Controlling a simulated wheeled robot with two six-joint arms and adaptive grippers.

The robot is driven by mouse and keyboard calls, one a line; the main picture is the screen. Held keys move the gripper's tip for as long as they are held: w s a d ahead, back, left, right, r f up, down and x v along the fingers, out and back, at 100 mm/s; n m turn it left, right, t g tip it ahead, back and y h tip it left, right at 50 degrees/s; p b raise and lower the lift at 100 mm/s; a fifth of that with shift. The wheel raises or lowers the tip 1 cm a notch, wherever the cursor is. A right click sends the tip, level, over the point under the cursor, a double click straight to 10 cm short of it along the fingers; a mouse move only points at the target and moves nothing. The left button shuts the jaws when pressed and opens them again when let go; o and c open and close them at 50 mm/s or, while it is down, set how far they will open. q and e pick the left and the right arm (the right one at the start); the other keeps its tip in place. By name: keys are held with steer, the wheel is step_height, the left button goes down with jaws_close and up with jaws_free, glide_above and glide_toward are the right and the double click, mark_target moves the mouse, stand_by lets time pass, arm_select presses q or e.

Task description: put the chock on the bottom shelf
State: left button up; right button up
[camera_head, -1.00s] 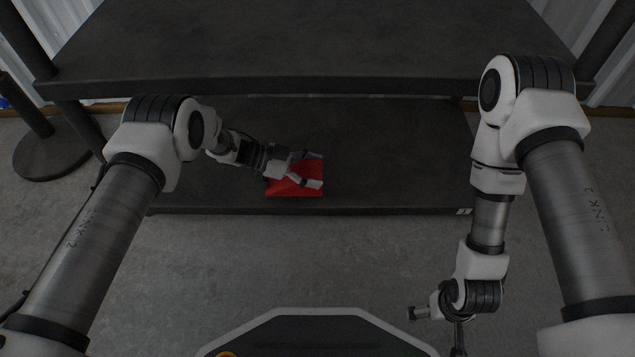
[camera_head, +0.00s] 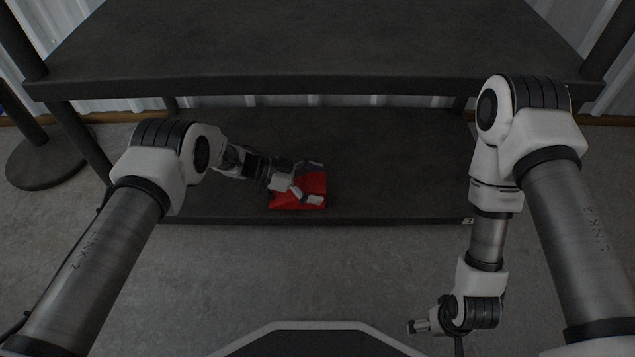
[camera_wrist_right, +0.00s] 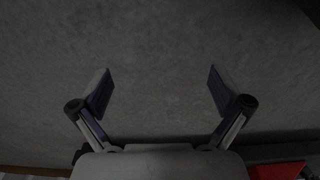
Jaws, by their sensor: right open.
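The red chock (camera_head: 318,184) rests on the bottom shelf (camera_head: 390,165), near its front edge and left of the middle. My left gripper (camera_head: 313,182) reaches in from the left over the chock. Its two fingers are spread apart, one toward the far side and one toward the near side, and they hide part of the chock. I cannot tell whether they touch it. My right gripper (camera_head: 413,327) is low in front of the shelf, over the floor. The right wrist view shows its fingers (camera_wrist_right: 160,90) wide apart with nothing between them.
The upper shelf (camera_head: 300,45) overhangs the bottom one. Dark posts stand at its corners. A round dark base (camera_head: 45,160) stands on the floor at left. The bottom shelf is clear right of the chock. A red patch (camera_wrist_right: 278,171) shows at the right wrist view's lower edge.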

arm_select(q)
steer(key=shift+r, duration=0.1)
steer(key=p+v, duration=0.5)
steer(key=v, duration=0.6)
steer(key=shift+a+r, duration=0.25)
steer(key=shift+r, duration=0.05)
steer(key=shift+a+f, duration=0.1)
steer(key=shift+a, duration=0.15)
arm_select(e)
steer(key=shift+g, duration=0.3)
steer(key=r, duration=0.2)
steer(key=s+r, duration=0.1)
steer(key=r, duration=0.2)
steer(key=shift+s+r, duration=0.35)
steer(key=shift+s, duration=0.05)
